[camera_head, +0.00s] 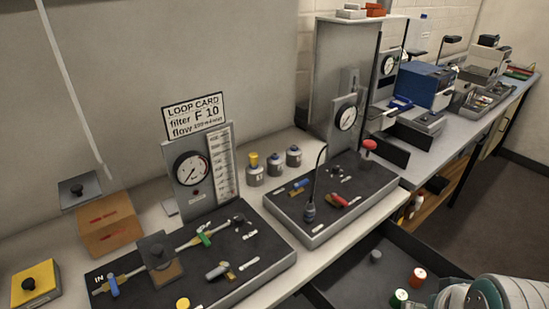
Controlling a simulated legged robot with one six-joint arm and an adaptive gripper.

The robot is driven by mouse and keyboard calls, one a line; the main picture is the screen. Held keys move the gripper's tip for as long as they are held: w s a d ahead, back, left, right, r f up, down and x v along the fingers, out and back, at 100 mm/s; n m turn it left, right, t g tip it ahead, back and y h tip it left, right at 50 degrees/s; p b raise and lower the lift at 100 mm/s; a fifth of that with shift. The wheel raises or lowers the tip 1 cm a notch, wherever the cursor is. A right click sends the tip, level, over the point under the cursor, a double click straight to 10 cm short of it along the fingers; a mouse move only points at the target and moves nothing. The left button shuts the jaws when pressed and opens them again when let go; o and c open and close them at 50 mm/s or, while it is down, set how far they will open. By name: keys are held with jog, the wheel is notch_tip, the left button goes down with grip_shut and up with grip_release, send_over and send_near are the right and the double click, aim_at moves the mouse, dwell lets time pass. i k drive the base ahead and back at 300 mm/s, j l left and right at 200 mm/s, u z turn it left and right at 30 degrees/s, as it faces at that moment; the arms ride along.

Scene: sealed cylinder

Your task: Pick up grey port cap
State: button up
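A small grey cap (376,257) sits in the dark open drawer or tray (345,280) below the bench front. It looks like the grey port cap. A red-orange cap with a white part (417,276) and a green cap (399,298) lie to its right and nearer. Part of my arm, grey with teal rings, shows at the bottom right, right of the caps. My gripper's fingers cannot be made out, so their state is hidden. Nothing visible touches the grey cap.
The bench above holds two dark panels with gauges, valves and fittings (320,220). A loop card (195,116) stands behind the left panel. Several grey canisters (274,167) stand between them. A blue instrument (425,85) is further back. The drawer is clear around the grey cap.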

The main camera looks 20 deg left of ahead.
aim_at(376, 255)
jog(key=l+u, duration=0.3)
jog(key=l, duration=0.15)
jog(key=l+u, duration=0.3)
jog(key=i+l+u, duration=0.2)
jog(key=l, duration=0.2)
jog(key=l+u, duration=0.2)
jog(key=l, duration=0.15)
jog(key=k, duration=0.05)
